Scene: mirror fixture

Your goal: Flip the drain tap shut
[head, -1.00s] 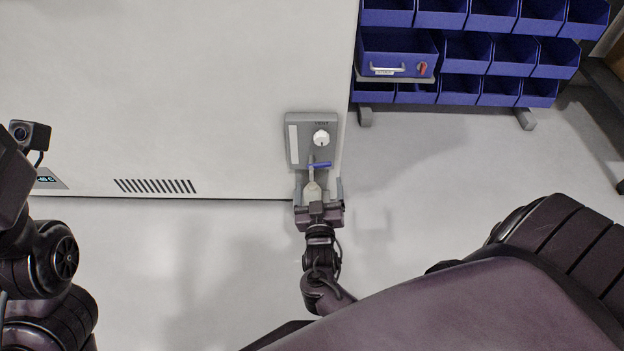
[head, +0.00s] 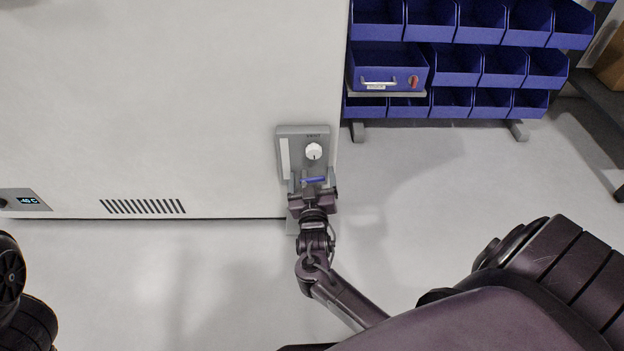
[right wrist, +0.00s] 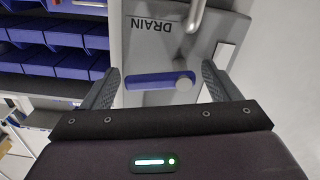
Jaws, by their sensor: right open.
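The drain tap's blue lever (head: 314,180) sits low on a grey panel (head: 285,132) at the cabinet's right end. My right gripper (head: 314,177) is open at the lever. In the right wrist view its fingers (right wrist: 160,72) stand one on each side of the lever, with gaps and nothing held. Its body hides the tap's lower part in the head view. My left gripper is not in view.
A metal pipe (right wrist: 197,14) is near the label. The white cabinet (head: 150,90) fills the upper left. Blue bins (head: 480,65) stand at the upper right. The floor (head: 400,210) right of the panel is clear.

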